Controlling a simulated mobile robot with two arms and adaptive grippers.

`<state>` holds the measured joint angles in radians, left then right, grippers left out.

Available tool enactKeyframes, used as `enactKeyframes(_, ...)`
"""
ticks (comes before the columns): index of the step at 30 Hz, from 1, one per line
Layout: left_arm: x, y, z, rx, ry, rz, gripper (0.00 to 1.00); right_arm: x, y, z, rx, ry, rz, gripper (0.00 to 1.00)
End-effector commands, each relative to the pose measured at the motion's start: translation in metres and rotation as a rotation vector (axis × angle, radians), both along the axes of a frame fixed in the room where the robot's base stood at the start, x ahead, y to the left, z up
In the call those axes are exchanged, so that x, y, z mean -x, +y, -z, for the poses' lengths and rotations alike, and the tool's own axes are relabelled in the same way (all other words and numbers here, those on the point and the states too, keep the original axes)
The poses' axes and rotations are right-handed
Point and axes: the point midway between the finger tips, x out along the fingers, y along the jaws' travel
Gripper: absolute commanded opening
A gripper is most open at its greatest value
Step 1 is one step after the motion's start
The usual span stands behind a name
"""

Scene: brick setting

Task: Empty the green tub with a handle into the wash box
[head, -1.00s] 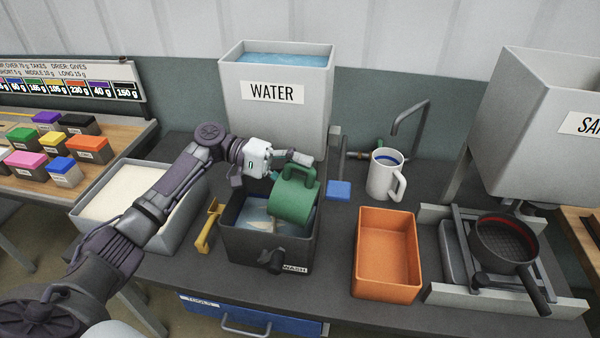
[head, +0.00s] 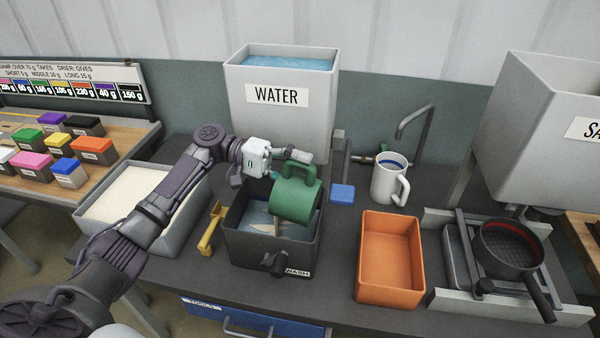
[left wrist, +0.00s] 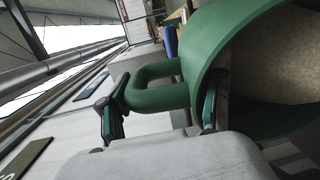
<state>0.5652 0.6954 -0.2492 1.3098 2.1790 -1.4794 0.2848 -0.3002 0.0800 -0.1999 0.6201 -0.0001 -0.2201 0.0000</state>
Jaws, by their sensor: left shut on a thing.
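The green tub (head: 296,200) hangs tilted above the wash box (head: 262,254), its mouth turned down and away from the head camera. My left gripper (head: 288,168) is shut on the tub's handle, which shows between its fingers in the left wrist view (left wrist: 155,95). The wrist view also looks into the tub (left wrist: 225,45), where a tan speckled surface shows. A thin pale streak (head: 277,226) shows below the tub's lower edge, over the box. The box is dark grey, labelled WASH, with bluish water and pale patches inside. My right gripper is out of view.
The WATER tank (head: 282,125) stands behind. An orange tray (head: 389,262), a white mug (head: 388,180) and a dark pan (head: 508,250) are to the right.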

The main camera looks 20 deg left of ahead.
Motion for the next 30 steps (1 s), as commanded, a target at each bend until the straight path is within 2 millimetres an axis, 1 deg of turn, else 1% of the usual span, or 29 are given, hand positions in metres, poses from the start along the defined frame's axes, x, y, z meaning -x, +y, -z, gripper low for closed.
enactKeyframes(30, 0.001, 0.008, -0.031, 0.067, -0.009, 0.0, 0.14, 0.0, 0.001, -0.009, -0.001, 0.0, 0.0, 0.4)
